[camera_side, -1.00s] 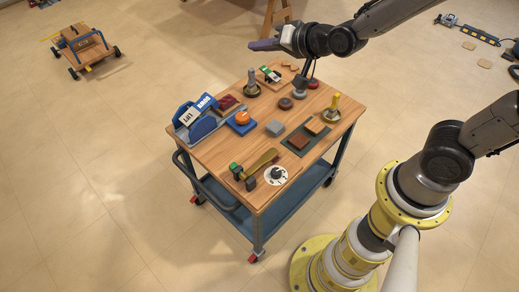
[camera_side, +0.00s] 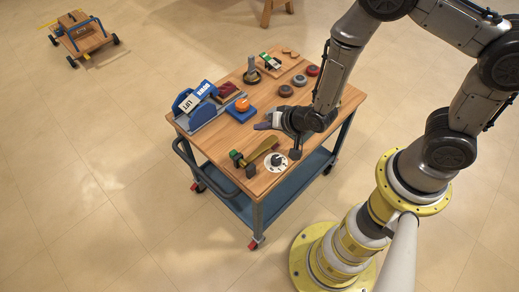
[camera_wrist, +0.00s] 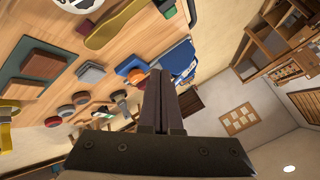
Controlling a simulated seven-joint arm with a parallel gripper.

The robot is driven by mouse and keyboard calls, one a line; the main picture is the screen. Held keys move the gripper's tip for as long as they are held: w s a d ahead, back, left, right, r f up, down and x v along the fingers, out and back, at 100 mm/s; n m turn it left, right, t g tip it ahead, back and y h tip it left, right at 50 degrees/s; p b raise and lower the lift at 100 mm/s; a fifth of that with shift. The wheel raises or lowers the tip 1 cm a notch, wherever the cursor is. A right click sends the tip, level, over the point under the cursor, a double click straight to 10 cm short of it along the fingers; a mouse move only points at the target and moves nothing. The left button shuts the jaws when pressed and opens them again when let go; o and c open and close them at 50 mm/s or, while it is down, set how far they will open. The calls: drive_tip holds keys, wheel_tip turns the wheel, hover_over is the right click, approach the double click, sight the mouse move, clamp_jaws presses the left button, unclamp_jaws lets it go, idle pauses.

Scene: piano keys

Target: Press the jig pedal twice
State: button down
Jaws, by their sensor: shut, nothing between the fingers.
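My gripper (camera_side: 262,126) is shut and empty, held low over the wooden cart top (camera_side: 215,155) and pointing left. In the wrist view its closed fingers (camera_wrist: 156,80) stand upright in the middle. A long olive-brown paddle (camera_side: 263,149) with green and dark parts at its left end lies just in front of the gripper; it looks like the pedal, but I cannot be sure. It also shows at the top of the wrist view (camera_wrist: 115,22). An orange dome (camera_side: 242,104) on a blue base (camera_side: 240,115) is left of the fingertips. I see no contact.
A blue stand (camera_side: 187,103) with lettered white and blue plates is at the left edge. A white disc (camera_side: 275,163) lies at the front right. Round pucks (camera_side: 285,91) and a metal-topped post (camera_side: 252,70) stand farther back. My arm hides the cart's right part.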

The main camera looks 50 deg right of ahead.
sight(257, 150)
drive_tip(key=shift+f, duration=4.4)
drive_tip(key=shift+f, duration=0.15)
drive_tip(key=shift+f, duration=0.25)
drive_tip(key=shift+f, duration=0.85)
drive_tip(key=shift+r, duration=1.25)
drive_tip(key=shift+r, duration=2.5)
